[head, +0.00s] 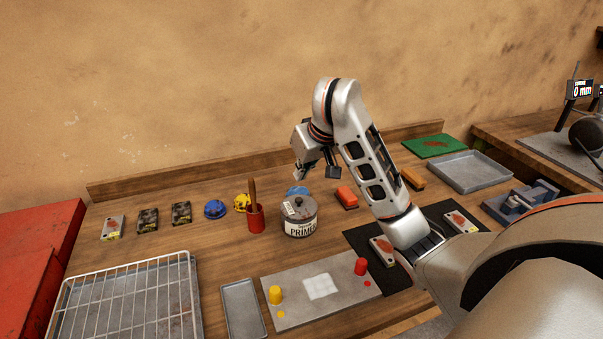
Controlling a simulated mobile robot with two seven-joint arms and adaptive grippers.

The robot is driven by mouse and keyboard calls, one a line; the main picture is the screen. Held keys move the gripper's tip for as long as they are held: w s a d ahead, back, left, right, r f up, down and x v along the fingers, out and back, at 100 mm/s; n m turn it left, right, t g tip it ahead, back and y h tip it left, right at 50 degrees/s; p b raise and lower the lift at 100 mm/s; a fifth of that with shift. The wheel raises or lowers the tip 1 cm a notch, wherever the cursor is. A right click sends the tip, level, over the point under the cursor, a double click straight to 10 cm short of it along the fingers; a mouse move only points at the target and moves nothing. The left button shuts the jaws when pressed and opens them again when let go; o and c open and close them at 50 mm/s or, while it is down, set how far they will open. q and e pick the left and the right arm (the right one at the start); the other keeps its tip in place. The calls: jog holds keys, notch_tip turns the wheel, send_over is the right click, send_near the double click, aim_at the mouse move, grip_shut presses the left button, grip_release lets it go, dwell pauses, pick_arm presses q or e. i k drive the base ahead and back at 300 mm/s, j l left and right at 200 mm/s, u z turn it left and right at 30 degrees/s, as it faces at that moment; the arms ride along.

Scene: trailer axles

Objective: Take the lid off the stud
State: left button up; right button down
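The PRIMER pot (299,227) stands upright on the wooden bench, with a grey round lid (292,207) with a dark knob on its top. No part is clearly recognisable as the stud; a yellow peg (275,295) and a red peg (361,266) stand on a grey plate. My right gripper (317,172) appears above and behind the pot, its fingers apart and nothing between them. It is not touching the lid. My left gripper is not in view.
A red cup (256,219) with a wooden handle stands left of the pot. A blue item (297,190) is partly hidden behind it. An orange block (347,198) lies right. A wire rack (130,300) and narrow tray (243,310) are at front left.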

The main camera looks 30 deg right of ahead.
aim_at(361, 263)
jog(key=k+j, duration=0.1)
jog(key=k, duration=0.9)
